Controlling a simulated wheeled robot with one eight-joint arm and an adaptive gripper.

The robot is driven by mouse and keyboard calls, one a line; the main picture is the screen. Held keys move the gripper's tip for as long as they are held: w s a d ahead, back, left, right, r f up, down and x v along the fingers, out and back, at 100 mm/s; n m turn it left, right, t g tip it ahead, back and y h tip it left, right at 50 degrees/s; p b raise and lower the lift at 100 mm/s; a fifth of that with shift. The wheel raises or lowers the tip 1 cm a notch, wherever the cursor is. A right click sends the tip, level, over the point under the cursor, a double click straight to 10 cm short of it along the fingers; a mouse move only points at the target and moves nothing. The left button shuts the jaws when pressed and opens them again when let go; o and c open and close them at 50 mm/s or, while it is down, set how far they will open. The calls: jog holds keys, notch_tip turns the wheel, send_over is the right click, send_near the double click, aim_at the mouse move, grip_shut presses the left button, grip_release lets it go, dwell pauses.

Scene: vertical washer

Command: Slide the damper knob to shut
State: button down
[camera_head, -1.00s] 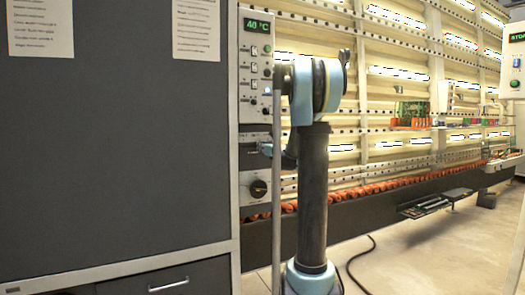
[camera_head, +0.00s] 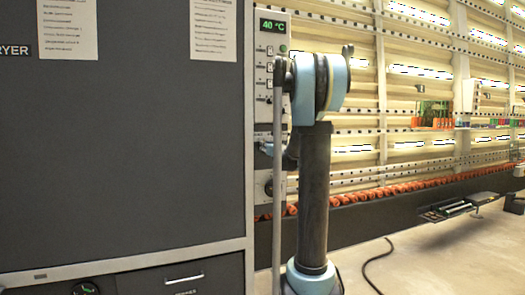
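A tall grey cabinet, its label cut to "RYER" at the left edge, has a narrow control panel (camera_head: 270,50) on its right side. The panel has a green "40 °C" display, small switches and a dark round knob (camera_head: 268,187) lower down, partly covered. I cannot tell which control is the damper knob. My arm stands in front of the panel's right side and hides part of it. A small bluish part of my arm shows beside the panel at mid height. My gripper's fingers are not visible, so their state and any contact are hidden.
A drawer with a handle (camera_head: 184,279) and a dial with green on it (camera_head: 86,288) are low on the cabinet. A long rack wall with orange items runs along the right. A black cable (camera_head: 375,262) lies on the pale floor, which is otherwise mostly clear.

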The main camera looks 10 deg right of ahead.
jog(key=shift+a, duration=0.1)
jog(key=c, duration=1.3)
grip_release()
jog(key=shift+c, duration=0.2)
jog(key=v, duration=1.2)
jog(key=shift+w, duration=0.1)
